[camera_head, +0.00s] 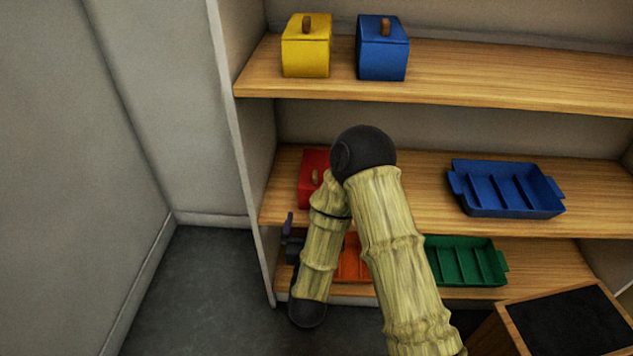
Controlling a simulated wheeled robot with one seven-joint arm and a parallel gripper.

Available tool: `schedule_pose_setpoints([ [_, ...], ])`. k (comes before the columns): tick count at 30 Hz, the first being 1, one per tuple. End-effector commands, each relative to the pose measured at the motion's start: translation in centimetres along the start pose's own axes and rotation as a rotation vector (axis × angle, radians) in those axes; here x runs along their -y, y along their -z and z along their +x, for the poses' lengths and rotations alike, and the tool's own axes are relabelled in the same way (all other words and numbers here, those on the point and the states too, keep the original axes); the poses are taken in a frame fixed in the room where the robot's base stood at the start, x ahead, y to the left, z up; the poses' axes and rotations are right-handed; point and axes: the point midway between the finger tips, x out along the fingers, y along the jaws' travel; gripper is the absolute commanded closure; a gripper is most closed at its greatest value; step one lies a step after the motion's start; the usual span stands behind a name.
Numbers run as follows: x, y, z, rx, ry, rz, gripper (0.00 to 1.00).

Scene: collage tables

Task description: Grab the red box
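The red box (312,170) sits at the left end of the middle wooden shelf. It has a small brown handle on it, and my arm hides its right part. My arm reaches up from the bottom of the view and bends down in front of the shelf. My gripper (290,236) shows only in part as a dark shape at the left of the forearm, below the red box and apart from it in the picture. Its fingers cannot be made out.
A yellow box (306,50) and a blue box (382,52) stand on the top shelf. A blue tray (505,190) lies on the middle shelf. An orange tray (352,262) and a green tray (466,262) lie on the bottom shelf. The grey floor (200,290) at left is clear.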

Motion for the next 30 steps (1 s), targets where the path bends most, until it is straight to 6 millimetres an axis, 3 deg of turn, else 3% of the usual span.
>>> schedule_pose_setpoints([
  [9,-0.2,0.2,3.0,0.000,-0.005,0.004,0.00],
  [18,0.0,0.0,7.5,-0.002,-0.001,0.001,0.00],
  [30,0.1,0.1,7.9,-0.002,-0.001,0.002,0.00],
])
